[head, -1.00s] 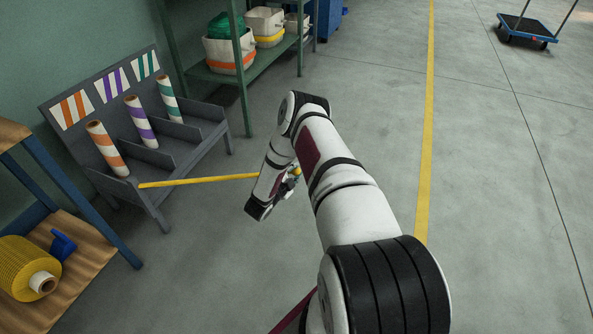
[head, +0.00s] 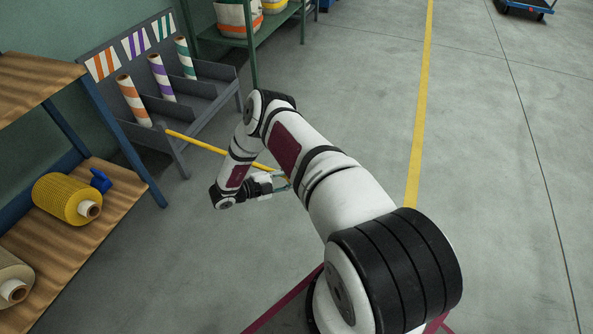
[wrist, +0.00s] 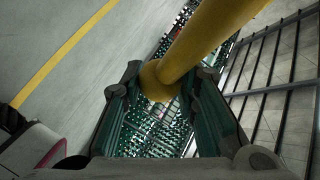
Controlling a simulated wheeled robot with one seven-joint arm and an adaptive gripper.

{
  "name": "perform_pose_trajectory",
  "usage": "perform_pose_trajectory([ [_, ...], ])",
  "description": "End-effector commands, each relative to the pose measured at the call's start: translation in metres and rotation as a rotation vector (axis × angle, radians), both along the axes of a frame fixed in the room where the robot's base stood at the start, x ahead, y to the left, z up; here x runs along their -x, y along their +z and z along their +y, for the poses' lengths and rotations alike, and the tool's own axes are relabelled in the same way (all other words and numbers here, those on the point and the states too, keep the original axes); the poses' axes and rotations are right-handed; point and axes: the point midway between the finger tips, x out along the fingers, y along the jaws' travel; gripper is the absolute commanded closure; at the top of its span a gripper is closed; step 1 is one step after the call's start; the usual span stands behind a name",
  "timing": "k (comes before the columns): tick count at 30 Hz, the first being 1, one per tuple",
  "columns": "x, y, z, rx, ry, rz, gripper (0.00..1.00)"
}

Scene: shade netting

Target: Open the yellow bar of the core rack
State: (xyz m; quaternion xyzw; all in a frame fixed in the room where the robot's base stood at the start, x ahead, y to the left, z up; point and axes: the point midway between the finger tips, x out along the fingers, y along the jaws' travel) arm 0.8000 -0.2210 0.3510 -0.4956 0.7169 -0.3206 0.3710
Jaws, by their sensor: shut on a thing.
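The core rack (head: 205,112) is a grey stand at the upper left in the head view. The yellow bar (head: 205,146) starts at the rack's near front corner. It stands out at an angle from the rack's front, over the floor, and its far end passes behind my arm. My gripper (head: 281,182) is at that outer end, partly hidden by my arm. In the wrist view my gripper (wrist: 163,88) has its two dark green fingers on either side of the yellow bar (wrist: 205,42), near its end, and is shut on it.
Striped rolls in orange (head: 133,101), purple (head: 161,78) and green (head: 185,57) stand in the rack. A wooden-shelved unit (head: 105,205) with a yellow roll (head: 66,199) is at left. A green shelf (head: 262,40) stands behind. The floor (head: 500,190) at right is clear.

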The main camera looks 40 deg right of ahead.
Motion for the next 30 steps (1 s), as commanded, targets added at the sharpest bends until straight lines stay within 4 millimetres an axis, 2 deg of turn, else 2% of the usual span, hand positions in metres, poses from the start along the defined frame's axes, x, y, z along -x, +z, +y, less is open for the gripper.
perform_pose_trajectory([
  [6,0.0015,-0.0011,0.0083,-0.003,-0.018,-0.002,1.00],
  [16,0.0012,-0.0014,0.0089,-0.004,-0.018,-0.002,1.00],
  [17,0.0010,-0.0013,0.0089,-0.005,-0.017,-0.003,0.68],
  [19,0.0011,-0.0012,0.0088,-0.003,-0.017,-0.002,0.52],
  [30,0.0007,0.0000,0.0105,-0.002,-0.018,-0.002,0.51],
])
